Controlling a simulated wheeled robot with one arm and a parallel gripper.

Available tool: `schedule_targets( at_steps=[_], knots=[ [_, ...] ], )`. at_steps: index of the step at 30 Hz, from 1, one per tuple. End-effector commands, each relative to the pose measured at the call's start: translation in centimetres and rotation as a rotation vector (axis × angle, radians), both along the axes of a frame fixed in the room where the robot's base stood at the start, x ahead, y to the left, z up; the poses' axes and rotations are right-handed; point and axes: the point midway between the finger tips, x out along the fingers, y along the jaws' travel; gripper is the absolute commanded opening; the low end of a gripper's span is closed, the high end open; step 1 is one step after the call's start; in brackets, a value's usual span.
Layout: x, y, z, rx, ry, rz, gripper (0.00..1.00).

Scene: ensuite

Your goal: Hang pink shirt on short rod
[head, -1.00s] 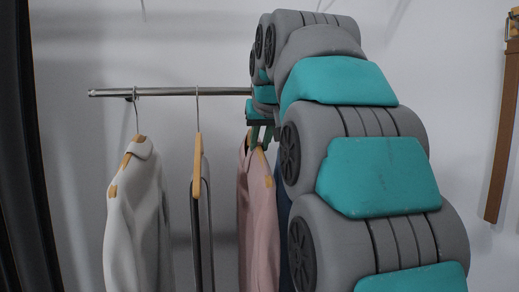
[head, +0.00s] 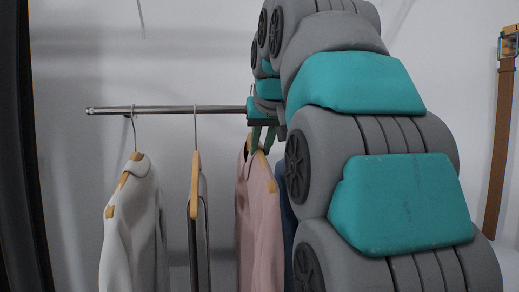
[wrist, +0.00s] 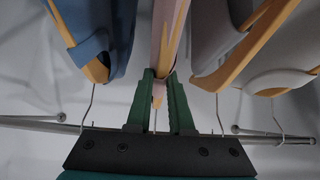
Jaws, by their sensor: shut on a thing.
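The pink shirt (head: 260,215) hangs upright on a wooden hanger, between the bare-looking hanger and a blue garment. My gripper (head: 263,138) is at the top of that hanger, just below the rod's height, partly behind my arm. In the wrist view my gripper (wrist: 160,82) has its green fingers shut on the hanger's neck, with the pink shirt (wrist: 168,25) beyond the fingertips. A thin hook shows between the fingers, but its end is hidden, so I cannot tell whether it rests on the rod. The metal rod (head: 165,109) runs across at the left; its right part is hidden by my arm.
A light grey shirt (head: 130,225) and a wooden hanger with a dark garment (head: 196,180) hang left of the pink shirt. A blue garment (wrist: 88,30) hangs close on its other side. A brown belt (head: 502,140) hangs at the far right wall.

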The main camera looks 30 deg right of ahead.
Motion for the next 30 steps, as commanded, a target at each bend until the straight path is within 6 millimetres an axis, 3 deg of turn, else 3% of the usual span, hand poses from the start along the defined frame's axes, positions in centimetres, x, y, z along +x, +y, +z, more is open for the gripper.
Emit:
schedule_targets(
  at_steps=[18,30],
  knots=[
    [-4.1,1.3,0.0,-0.001,-0.002,0.002,0.0],
    [-4.5,1.5,0.1,-0.002,-0.002,0.001,0.0]
  ],
)
